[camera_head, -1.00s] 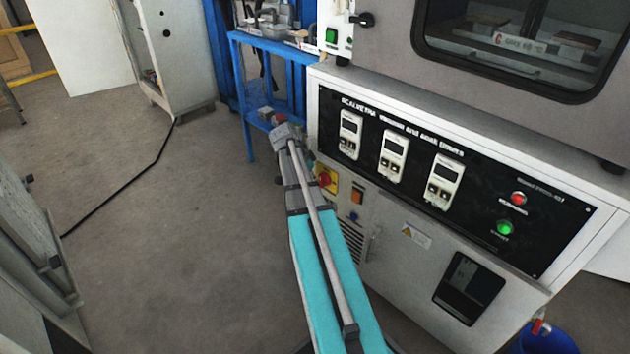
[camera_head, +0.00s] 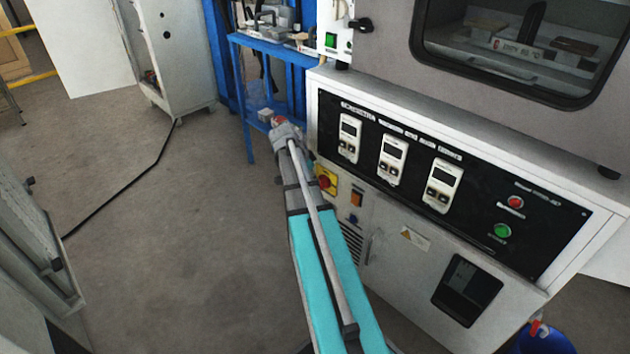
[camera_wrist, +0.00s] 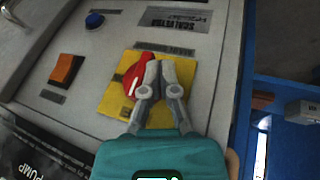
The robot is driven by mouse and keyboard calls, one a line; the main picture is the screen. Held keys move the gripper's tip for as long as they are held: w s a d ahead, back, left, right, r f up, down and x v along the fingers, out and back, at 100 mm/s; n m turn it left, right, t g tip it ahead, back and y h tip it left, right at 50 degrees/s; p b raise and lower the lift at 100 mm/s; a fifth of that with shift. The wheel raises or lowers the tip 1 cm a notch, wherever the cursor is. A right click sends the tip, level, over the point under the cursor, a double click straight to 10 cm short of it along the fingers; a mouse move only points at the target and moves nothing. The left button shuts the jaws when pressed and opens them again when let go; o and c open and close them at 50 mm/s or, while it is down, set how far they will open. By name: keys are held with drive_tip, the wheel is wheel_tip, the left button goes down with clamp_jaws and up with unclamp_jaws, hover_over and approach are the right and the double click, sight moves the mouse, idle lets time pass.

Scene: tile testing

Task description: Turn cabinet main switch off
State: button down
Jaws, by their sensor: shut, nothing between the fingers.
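The main switch is a red rotary knob (camera_wrist: 136,77) on a yellow plate (camera_wrist: 118,95) on the cabinet's front panel. In the wrist view my gripper (camera_wrist: 158,66) is shut and empty, its fingertips over the plate just beside the knob. The fingers hide part of the knob and plate, and I cannot tell whether they touch the knob. In the head view the red knob (camera_head: 324,182) shows on the cabinet (camera_head: 385,270), just right of my arm; my fingers are hidden there.
An orange rocker switch (camera_wrist: 66,69) and a blue button (camera_wrist: 94,20) sit near the plate. A blue shelf frame (camera_head: 240,90) stands behind my arm. A black cable (camera_head: 125,185) crosses the floor. Open floor lies left of my arm.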

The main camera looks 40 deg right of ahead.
drive_tip(key=shift+r, duration=0.25)
drive_tip(key=shift+w, duration=0.1)
idle(0.3)
drive_tip(key=w+a+r+p, duration=0.4)
drive_tip(key=w+r+p, duration=0.2)
drive_tip(key=w, duration=0.5)
drive_tip(key=shift+a, duration=0.1)
idle(0.7)
